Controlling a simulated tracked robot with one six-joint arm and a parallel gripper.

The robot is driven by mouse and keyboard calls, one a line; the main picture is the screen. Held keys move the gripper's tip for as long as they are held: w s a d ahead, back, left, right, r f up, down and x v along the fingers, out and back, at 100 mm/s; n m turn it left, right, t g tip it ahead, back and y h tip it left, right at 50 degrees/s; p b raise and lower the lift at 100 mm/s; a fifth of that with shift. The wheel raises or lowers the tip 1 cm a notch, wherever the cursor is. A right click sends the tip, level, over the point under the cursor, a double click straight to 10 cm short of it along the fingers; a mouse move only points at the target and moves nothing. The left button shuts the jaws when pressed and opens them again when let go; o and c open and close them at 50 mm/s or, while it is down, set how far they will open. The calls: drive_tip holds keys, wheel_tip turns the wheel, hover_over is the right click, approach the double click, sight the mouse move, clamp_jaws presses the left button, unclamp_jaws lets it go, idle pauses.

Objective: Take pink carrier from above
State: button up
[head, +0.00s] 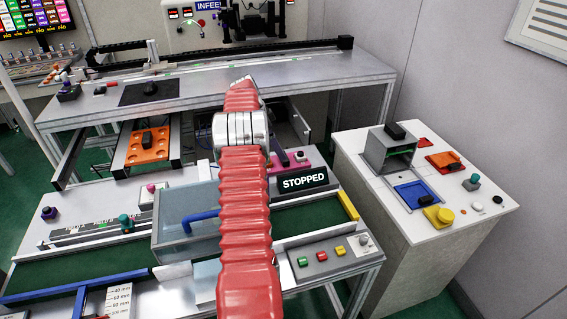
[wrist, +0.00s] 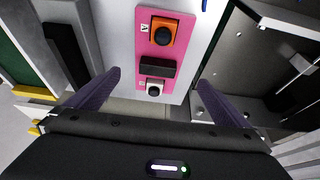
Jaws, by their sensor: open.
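The pink carrier (wrist: 143,48) is a flat plate seen from above in the wrist view. It bears an orange square with a black round part (wrist: 162,35), a dark raised block (wrist: 158,68) in its middle, and a white square with a dark round part (wrist: 154,89). My gripper (wrist: 159,77) is open, its purple fingers apart to the left and right of the carrier, with nothing between them held. In the head view a pink strip of the carrier (head: 284,171) shows beside my red-sleeved arm, which hides most of my gripper.
A STOPPED sign (head: 303,182) stands just right of my arm. A clear-walled box (head: 185,215) lies left of it. An orange tray (head: 148,147) sits further left. A white cabinet (head: 440,215) with blue and orange trays stands at the right.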

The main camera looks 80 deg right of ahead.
drive_tip(key=shift+x, duration=1.45)
drive_tip(key=shift+x, duration=2.65)
drive_tip(key=shift+s+a, duration=0.1)
drive_tip(key=shift+r, duration=0.1)
drive_tip(key=c, duration=1.4)
